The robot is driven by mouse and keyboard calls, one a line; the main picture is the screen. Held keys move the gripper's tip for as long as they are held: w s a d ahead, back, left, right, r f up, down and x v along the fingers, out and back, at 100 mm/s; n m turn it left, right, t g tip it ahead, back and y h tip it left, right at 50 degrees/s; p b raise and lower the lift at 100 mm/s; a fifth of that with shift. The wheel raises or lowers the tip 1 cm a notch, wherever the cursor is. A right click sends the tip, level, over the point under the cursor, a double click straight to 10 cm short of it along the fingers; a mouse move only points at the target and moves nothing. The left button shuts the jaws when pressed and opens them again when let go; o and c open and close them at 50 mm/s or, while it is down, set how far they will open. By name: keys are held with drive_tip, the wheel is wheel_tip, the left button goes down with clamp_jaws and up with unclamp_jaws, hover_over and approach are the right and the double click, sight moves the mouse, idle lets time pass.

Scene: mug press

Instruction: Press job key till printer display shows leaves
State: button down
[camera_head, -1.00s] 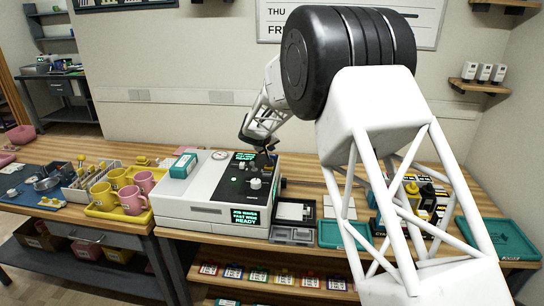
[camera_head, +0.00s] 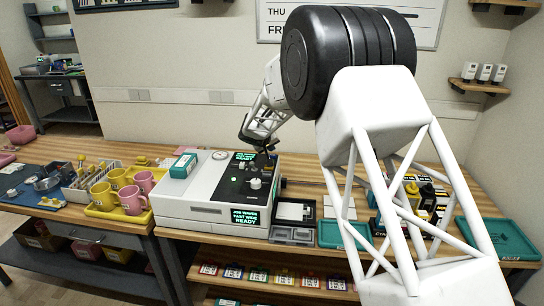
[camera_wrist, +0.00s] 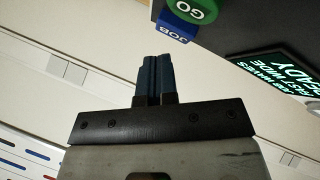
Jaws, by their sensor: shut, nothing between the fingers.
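The printer (camera_head: 190,200) is a pale, boxy machine with a black control panel, on the wooden bench in the head view. Its green-on-black front display (camera_head: 245,217) appears to read JOB WAVES, FAST WIDE, READY. An upper display (camera_head: 244,157) sits at the back of the panel. The wrist view shows a display (camera_wrist: 285,75) with the same text, tilted and upside down. The blue job key (camera_wrist: 179,27) is at the top of the wrist view, beside the green GO key (camera_wrist: 194,9). My gripper (camera_head: 268,151) is shut and empty near the panel's back right. In the wrist view its fingertips (camera_wrist: 154,58) appear apart from the job key.
Left of the printer, a yellow tray (camera_head: 122,217) holds yellow and pink mugs. A teal box (camera_head: 183,165) sits on the printer's top left. Grey trays (camera_head: 292,235) and a teal tray (camera_head: 343,235) lie to the right. My arm covers part of the bench's right side.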

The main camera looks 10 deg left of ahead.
sight(271, 155)
drive_tip(key=shift+f, duration=0.9)
idle(1.3)
drive_tip(key=shift+r, duration=0.9)
drive_tip(key=shift+r, duration=0.15)
drive_tip(key=shift+r, duration=2.35)
drive_tip(key=shift+d, duration=0.1)
